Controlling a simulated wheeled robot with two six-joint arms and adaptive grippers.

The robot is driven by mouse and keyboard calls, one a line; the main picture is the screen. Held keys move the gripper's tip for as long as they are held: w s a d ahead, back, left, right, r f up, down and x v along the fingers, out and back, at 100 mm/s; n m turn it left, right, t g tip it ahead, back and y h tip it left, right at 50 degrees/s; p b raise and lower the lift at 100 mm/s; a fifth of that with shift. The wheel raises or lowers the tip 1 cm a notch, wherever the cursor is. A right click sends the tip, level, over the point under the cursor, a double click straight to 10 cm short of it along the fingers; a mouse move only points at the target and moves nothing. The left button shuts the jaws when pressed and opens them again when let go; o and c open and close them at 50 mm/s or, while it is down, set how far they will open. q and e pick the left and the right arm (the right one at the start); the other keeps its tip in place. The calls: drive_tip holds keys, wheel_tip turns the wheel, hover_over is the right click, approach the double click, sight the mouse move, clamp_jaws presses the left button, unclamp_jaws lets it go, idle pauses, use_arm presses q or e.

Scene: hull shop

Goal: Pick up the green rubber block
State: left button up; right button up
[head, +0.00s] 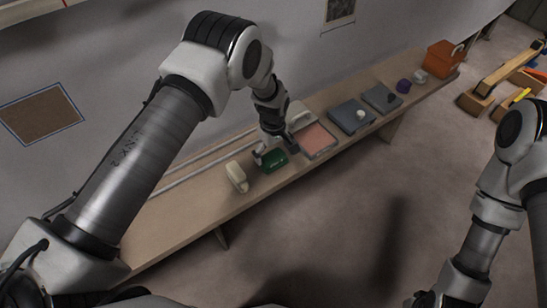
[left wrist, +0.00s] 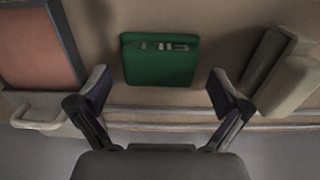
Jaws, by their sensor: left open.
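The green rubber block (head: 271,160) lies on the wooden bench in the head view, with light markings on its top. It also shows in the left wrist view (left wrist: 160,65), at the upper middle, ahead of and between the fingertips. My left gripper (head: 275,148) is over the bench at the block; in the left wrist view its two fingers (left wrist: 157,90) are spread wide with nothing between them. I cannot tell the exact height above the block. My right arm comes in at the right of the head view, but its gripper is not clearly visible.
A cream block (head: 237,177) lies beside the green one on the bench (head: 190,215). A tray with a pink-orange pad (head: 314,141) is on the other side. Grey plates (head: 351,117), a purple item (head: 403,86) and an orange box (head: 443,58) stand farther along. Pale rods (head: 200,157) run along the wall.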

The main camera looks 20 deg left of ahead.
use_arm(q)
wheel_tip(320, 180, down, 3)
drive_tip(key=shift+w+r, duration=0.1)
drive_tip(key=shift+w, duration=0.05)
drive_tip(key=c, duration=1.1)
drive_tip(key=shift+o, duration=0.2)
